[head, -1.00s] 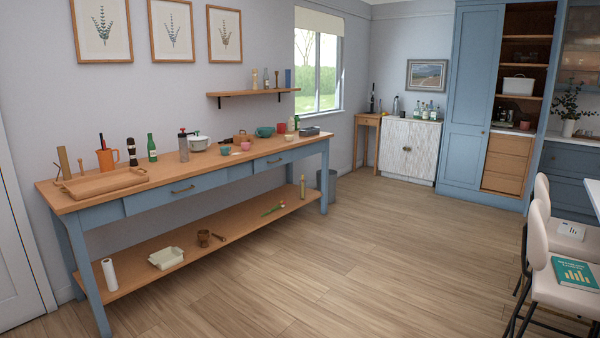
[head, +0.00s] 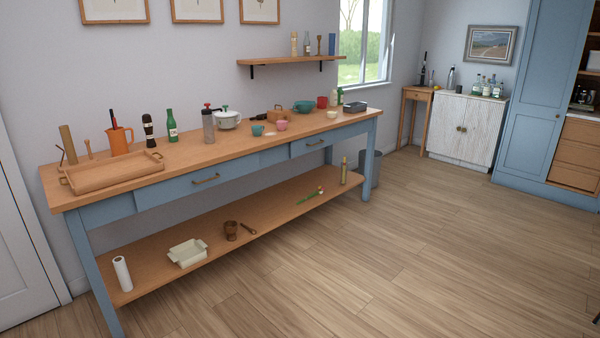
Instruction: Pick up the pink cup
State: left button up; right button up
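The pink cup (head: 282,125) stands on the wooden top of the long blue table (head: 230,157), right of the table's middle. A teal cup (head: 257,130) stands to its left, with a small pale item (head: 270,134) between them near the front. A teal bowl (head: 303,106) is behind it to the right. Neither of my grippers shows in the head view.
A white pot (head: 228,120), a grey bottle with a red top (head: 208,125), a cream bowl (head: 332,114) and a red cup (head: 322,102) also stand on the tabletop. A wooden tray (head: 112,174) is at the left end. The floor (head: 400,240) in front is clear.

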aim_at(281, 125)
jog(key=i+u, duration=0.2)
jog(key=i, duration=2.7)
jog(key=i+j+z, duration=0.1)
jog(key=i, duration=0.85)
jog(key=i+z, duration=0.1)
jog(key=i, duration=0.3)
jog(key=i+j+z, duration=0.1)
jog(key=i, duration=0.35)
